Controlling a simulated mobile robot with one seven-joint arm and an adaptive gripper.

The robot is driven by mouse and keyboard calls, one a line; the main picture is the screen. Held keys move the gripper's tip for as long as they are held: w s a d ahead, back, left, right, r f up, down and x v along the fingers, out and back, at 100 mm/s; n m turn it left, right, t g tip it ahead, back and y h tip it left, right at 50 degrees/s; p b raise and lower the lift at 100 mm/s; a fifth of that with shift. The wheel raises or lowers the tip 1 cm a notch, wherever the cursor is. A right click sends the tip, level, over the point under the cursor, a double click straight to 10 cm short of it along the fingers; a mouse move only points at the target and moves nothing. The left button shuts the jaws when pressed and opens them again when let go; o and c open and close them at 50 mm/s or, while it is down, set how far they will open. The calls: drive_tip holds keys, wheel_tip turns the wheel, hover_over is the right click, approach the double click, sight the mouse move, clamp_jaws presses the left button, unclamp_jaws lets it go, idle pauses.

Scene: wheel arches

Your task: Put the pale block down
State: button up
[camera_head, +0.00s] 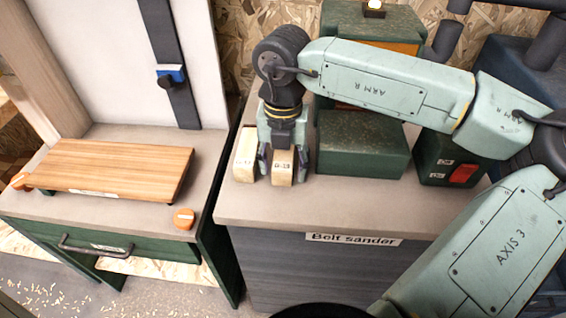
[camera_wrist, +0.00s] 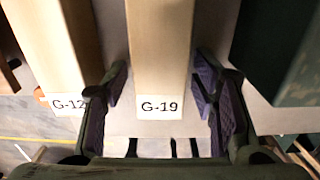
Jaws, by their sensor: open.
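The pale block labelled G-19 (camera_head: 283,168) rests on the grey top of the belt sander cabinet (camera_head: 350,211). In the wrist view the block (camera_wrist: 158,55) lies between the two fingers of my gripper (camera_wrist: 158,95), with a gap on each side. My gripper (camera_head: 282,160) is open around the block and reaches down from above. A second pale block (camera_head: 245,155) stands close on the left; in the wrist view it carries the label G-12 (camera_wrist: 68,104). The left finger is between the two blocks.
The dark green sander body (camera_head: 362,143) stands just right of my gripper, with a red switch (camera_head: 463,174) further right. A wooden board (camera_head: 108,168) and orange knobs (camera_head: 184,218) are on the left bench. The front right of the cabinet top is clear.

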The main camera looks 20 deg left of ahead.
drive_tip(key=shift+r+p, duration=0.35)
wheel_tip(320, 180, up, 12)
drive_tip(key=b, duration=0.2)
drive_tip(key=shift+f, duration=0.15)
idle(0.4)
